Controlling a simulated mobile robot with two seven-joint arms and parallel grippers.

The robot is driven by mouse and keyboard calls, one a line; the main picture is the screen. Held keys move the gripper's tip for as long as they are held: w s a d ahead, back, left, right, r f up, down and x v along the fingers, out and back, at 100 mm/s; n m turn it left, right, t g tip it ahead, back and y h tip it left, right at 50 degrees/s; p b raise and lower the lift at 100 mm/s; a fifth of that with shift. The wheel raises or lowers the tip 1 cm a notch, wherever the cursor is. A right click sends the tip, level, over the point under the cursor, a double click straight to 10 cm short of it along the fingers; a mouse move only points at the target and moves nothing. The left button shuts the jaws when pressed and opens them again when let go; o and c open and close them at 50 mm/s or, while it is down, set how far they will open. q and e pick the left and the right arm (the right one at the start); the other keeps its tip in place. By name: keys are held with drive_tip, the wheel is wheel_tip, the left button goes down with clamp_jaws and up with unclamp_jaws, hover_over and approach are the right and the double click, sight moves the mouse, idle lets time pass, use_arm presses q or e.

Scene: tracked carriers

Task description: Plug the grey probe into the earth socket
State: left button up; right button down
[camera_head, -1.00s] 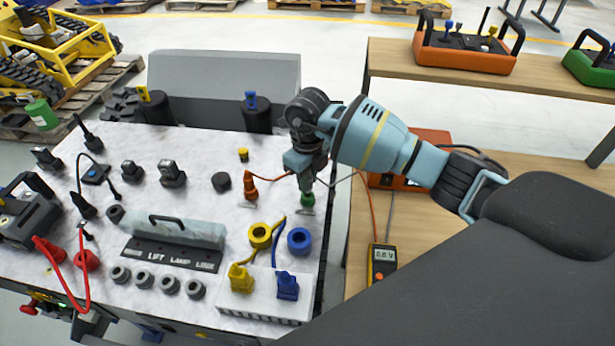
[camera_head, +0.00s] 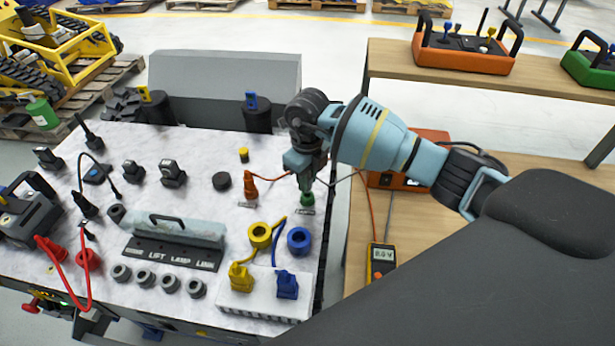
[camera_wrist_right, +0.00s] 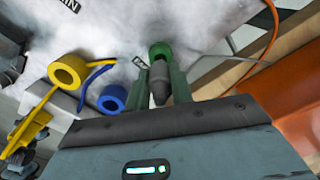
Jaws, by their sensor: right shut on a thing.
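The grey probe (camera_wrist_right: 159,86) is held between the two fingers of my right gripper (camera_wrist_right: 160,76), its narrow end pointing at the green earth socket (camera_wrist_right: 161,50). In the wrist view the probe end meets or overlaps the socket's near rim; I cannot tell whether it is inside. In the head view my right gripper (camera_head: 305,184) is directly above the green socket (camera_head: 307,199), at the right edge of the white panel, and hides most of the probe. The orange probe (camera_head: 250,186) stands upright on the panel to the left. My left gripper is not in view.
The yellow-and-black meter (camera_head: 382,262) lies on the wooden bench (camera_head: 355,270) to the right, with thin leads running from it. Yellow (camera_head: 260,235) and blue (camera_head: 299,240) rings stand close in front of the green socket. A lamp cover with a handle (camera_head: 175,233) is further left.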

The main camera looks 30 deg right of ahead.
drive_tip(key=shift+f, duration=1.35)
idle(2.4)
drive_tip(key=c, duration=1.1)
unclamp_jaws()
drive_tip(key=shift+c, duration=0.2)
drive_tip(key=shift+r, duration=3.9)
